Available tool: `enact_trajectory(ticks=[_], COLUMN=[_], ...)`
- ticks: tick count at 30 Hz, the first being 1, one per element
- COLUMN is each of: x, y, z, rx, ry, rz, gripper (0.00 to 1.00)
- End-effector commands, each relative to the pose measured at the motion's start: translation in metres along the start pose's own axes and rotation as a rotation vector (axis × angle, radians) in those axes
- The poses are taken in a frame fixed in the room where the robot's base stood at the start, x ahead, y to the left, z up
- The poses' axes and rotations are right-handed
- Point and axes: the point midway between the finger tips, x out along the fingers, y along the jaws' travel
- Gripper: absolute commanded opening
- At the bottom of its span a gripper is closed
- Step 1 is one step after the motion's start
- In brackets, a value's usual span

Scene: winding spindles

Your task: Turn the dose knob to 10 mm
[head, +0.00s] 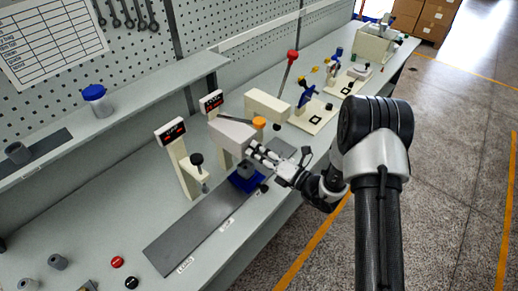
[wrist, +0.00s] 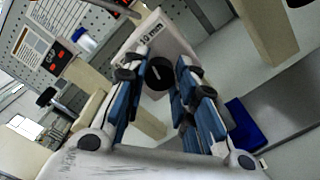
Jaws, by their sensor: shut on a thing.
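The dose knob (wrist: 158,76) is a round black knob with a pale line on its face, in the wrist view. It sits on a white housing (wrist: 166,36) that carries the print "10 mm" above the knob. The housing also shows in the head view (head: 230,135), where the knob is hidden. My gripper (wrist: 159,70) has one finger on each side of the knob and is shut on it. In the head view, my gripper (head: 264,156) reaches the housing's right side. I cannot tell exactly which mark the pale line meets.
A blue block (head: 244,181) stands below the housing on a long grey strip (head: 190,241). A post with a red-digit display (head: 172,133) stands to the left. An orange cap (head: 259,122) and a red-tipped lever (head: 290,68) are beyond. Red and black buttons lie at the front.

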Motion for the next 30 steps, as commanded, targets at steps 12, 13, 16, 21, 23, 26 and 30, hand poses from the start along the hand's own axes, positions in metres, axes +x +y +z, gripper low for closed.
enact_trajectory(ticks=[12, 13, 16, 21, 23, 26, 30], x=[-0.0001, -0.0001, 0.0, 0.0, 0.0, 0.0, -0.0001], y=[0.0, 0.0, -0.0002, -0.0005, -0.0005, -0.0005, -0.0005], z=[0.0, 0.0, 0.0, -0.0002, -0.0002, -0.0002, -0.0002], rx=[0.206, 0.212, 0.228, 0.239, 0.24, 0.24, 0.239], ry=[0.0, 0.0, 0.0, 0.0, 0.0, 0.0, 0.0], rz=[0.0, 0.0, 0.0, 0.0, 0.0, 0.0, 0.0], gripper=[0.02, 0.02, 0.02, 0.02, 0.02, 0.02, 0.26])
